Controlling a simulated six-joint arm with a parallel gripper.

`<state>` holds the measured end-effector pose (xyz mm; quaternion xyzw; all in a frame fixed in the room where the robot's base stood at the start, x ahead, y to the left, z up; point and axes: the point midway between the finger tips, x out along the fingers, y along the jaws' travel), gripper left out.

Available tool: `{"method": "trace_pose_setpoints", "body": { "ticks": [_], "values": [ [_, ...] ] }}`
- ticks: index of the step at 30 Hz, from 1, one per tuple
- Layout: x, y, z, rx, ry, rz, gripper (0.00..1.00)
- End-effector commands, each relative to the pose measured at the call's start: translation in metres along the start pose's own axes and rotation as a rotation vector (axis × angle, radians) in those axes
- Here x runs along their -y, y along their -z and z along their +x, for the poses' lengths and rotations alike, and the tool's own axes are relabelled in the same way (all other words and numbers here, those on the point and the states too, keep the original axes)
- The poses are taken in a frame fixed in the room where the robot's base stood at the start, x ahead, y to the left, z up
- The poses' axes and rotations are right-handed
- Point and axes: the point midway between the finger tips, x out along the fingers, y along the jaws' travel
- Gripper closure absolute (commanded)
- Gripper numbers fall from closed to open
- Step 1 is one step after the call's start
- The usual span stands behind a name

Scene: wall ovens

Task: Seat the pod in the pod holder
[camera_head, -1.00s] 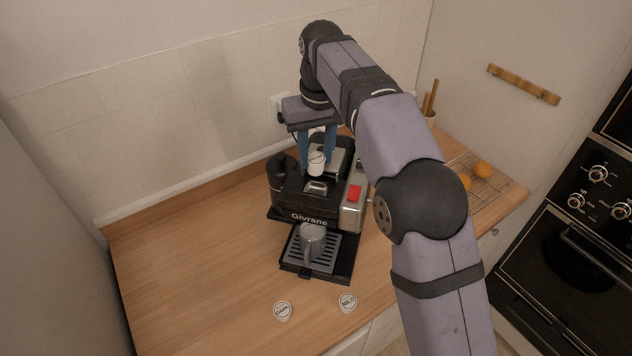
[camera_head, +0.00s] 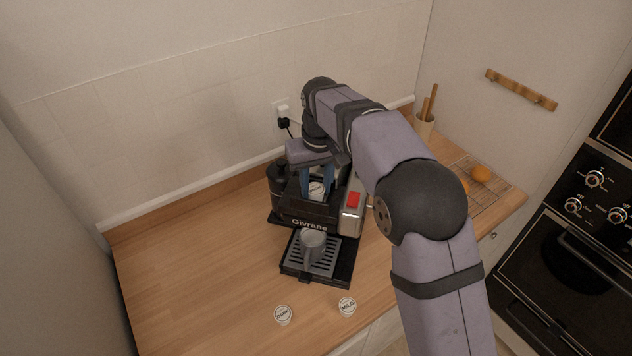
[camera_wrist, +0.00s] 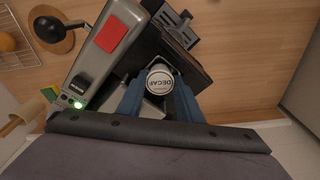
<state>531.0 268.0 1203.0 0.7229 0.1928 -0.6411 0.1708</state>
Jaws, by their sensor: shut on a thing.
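The pod (camera_head: 316,188) is white and round; its lid reads DECAF in the wrist view (camera_wrist: 160,80). My gripper (camera_head: 317,188) has blue fingers and is shut on the pod, low over the top of the coffee machine (camera_head: 308,212). In the wrist view the fingers stand on both sides of the pod. The pod holder is in the machine's top, under the pod, and is hidden by the pod and fingers. I cannot tell whether the pod touches it.
A grey mug (camera_head: 312,241) stands on the machine's drip tray (camera_head: 325,270). Two other pods, one marked MILD (camera_head: 347,306) and another (camera_head: 283,314), sit at the counter's front. A wire rack (camera_head: 487,200) with oranges is at right. The counter's left is clear.

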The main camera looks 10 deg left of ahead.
Motion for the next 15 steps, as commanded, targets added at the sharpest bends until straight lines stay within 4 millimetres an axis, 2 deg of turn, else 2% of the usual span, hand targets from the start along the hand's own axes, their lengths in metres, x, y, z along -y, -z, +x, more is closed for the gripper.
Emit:
{"method": "trace_pose_setpoints", "body": {
  "ticks": [11,12,15],
  "values": [
    [0.0,-0.0002,0.0042,-0.001,0.0,0.0,0.92],
    [0.0,0.0,0.0035,-0.001,0.0,0.0,0.6],
    [0.0,-0.0001,0.0034,-0.001,0.0,0.0,0.6]
  ]
}}
